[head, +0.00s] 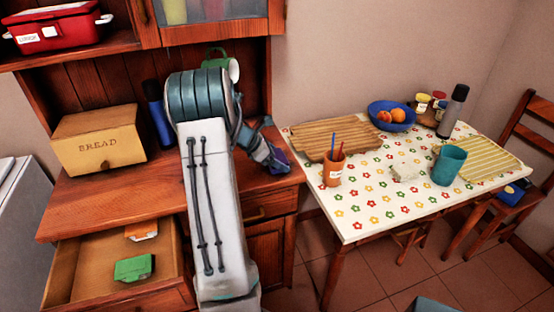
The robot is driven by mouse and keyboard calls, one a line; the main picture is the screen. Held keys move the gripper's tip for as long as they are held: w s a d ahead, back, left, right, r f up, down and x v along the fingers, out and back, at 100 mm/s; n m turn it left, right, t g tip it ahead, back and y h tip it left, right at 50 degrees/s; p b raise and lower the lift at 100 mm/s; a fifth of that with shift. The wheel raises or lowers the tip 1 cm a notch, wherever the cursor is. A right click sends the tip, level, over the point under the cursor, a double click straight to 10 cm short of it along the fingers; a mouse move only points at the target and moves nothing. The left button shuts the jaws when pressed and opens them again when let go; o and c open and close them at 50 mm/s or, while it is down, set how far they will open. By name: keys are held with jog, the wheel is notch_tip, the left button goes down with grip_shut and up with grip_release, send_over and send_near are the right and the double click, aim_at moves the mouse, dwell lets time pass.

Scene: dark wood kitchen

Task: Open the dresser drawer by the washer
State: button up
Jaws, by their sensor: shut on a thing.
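The wooden dresser (110,195) fills the left side of the head view. Its left drawer (75,262), beside the white washer (20,215), stands open. A green packet (134,268) and an orange-and-white packet (141,231) lie in it. The dresser's right drawer (268,206) looks closed. My arm rises in front of the dresser and hides its middle. My gripper (274,157) is over the right end of the dresser top, shut on a small dark purple thing (280,162). The fingers are small and partly hidden, so details are unclear.
A bread box (98,140) and a dark blue bottle (157,115) stand on the dresser. A flowered table (365,222) at the right holds cups, a blue bowl (391,114) and boards. A chair (520,160) stands at the far right.

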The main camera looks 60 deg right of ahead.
notch_tip(320, 180, up, 4)
jog(key=shift+w+f, duration=0.1)
jog(key=s+r, duration=0.7)
jog(key=s, duration=0.5)
jog(key=n+t+h, duration=0.2)
jog(key=n+t, duration=0.2)
jog(key=n, duration=0.2)
send_near(277, 156)
notch_tip(277, 156, up, 2)
jog(key=w, duration=0.2)
jog(key=w+a+f+n+t, duration=0.1)
jog(key=w+a+n+t, duration=0.45)
jog(key=w+a, duration=0.9)
jog(key=w+a+n+t+y, duration=0.1)
jog(key=w+a+n+y, duration=0.1)
jog(key=a, duration=0.9)
jog(key=w+a+f+n+t+y+p, duration=0.1)
jog(key=w+a+n, duration=0.4)
jog(key=a, duration=0.6)
jog(key=w+a+f+n+t+y+p, duration=0.1)
jog(key=a+n, duration=0.4)
jog(key=a, duration=0.6)
jog(key=w+t+y, duration=0.1)
jog(key=w+t, duration=0.1)
jog(key=shift+w+f+y, duration=0.2)
jog(key=shift+w+y, duration=0.1)
jog(key=shift+y, duration=0.1)
